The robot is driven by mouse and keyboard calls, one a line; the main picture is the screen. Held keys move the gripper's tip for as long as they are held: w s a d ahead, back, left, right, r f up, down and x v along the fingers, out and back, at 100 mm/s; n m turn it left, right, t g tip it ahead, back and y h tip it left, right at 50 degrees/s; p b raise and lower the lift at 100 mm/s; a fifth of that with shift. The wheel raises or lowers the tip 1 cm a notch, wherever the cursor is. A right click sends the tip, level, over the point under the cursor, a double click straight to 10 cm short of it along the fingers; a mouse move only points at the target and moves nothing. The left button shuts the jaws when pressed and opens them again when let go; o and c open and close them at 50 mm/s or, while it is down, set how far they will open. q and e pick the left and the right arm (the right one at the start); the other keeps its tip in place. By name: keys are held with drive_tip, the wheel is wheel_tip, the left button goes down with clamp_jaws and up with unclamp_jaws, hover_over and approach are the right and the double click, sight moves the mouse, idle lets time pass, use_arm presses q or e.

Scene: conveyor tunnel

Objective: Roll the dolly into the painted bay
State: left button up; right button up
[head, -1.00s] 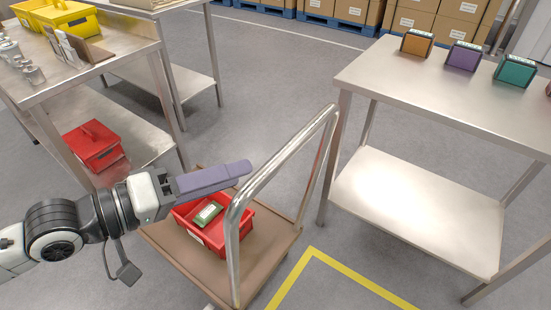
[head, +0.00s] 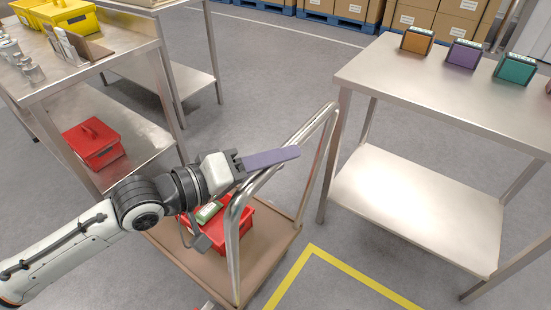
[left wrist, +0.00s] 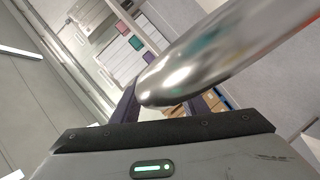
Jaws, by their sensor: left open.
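The dolly has a brown deck (head: 193,268) and an upright metal hoop handle (head: 314,125), standing left of the yellow painted bay (head: 315,247), seen in part at the bottom. My left gripper (head: 294,153) has its purple fingers across the sloping top bar of the handle. In the left wrist view the shiny bar (left wrist: 195,70) passes close before the palm and looks to be between the open fingers, partly hiding them. Whether it touches them I cannot tell. My right gripper is not in view.
A red tote (head: 238,228) with a green item (head: 210,211) rides on the deck, partly behind my arm. A steel table (head: 440,95) with small coloured boxes stands close at right. Another steel table (head: 100,70) stands at left.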

use_arm(q)
clamp_jaws()
idle(1.3)
